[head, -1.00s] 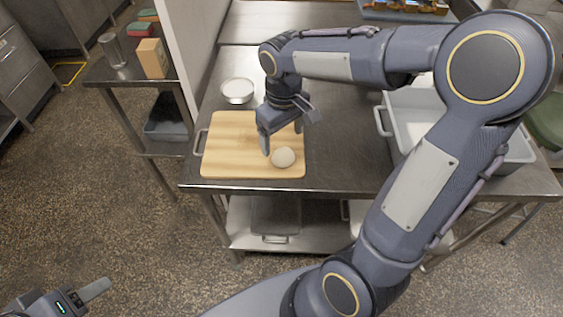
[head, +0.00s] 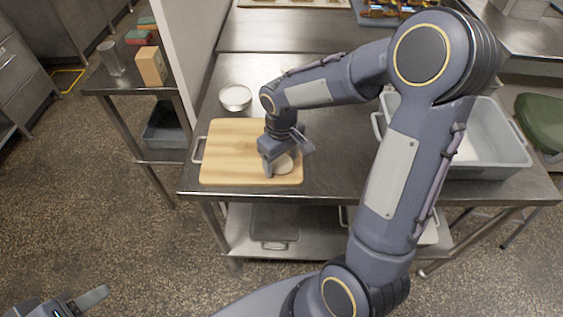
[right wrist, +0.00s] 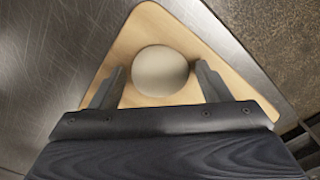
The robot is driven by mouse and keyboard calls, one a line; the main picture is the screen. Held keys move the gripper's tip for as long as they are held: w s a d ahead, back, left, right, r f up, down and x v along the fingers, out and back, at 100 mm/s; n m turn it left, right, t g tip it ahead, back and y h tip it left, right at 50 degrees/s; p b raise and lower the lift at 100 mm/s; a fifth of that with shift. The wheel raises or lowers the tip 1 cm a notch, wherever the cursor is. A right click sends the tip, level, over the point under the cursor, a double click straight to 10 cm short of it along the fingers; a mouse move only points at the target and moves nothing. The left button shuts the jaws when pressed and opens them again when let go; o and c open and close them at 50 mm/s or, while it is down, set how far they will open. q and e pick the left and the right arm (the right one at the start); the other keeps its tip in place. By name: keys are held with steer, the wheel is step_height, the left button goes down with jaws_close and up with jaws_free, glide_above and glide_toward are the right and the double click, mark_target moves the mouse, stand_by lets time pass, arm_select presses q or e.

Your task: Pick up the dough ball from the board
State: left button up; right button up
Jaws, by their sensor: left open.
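The pale round dough ball (head: 284,166) rests on the wooden board (head: 228,151), near its front right corner. In the right wrist view the dough ball (right wrist: 160,70) lies ahead of and partly between the two spread fingers, with a gap on each side. My right gripper (head: 284,168) is open and points down at the ball, partly covering it in the head view. In the right wrist view the right gripper (right wrist: 162,82) is empty. My left gripper (head: 88,302) is open at the bottom left, away from the table, only partly in view.
A white bowl (head: 235,97) stands behind the board. A grey bin (head: 490,150) stands to the right on the steel table (head: 330,170). A side shelf (head: 125,82) at left holds a metal cup and a box. My right arm crosses over the table.

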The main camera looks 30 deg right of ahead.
steer(key=c, duration=0.8)
steer(key=shift+r, duration=0.2)
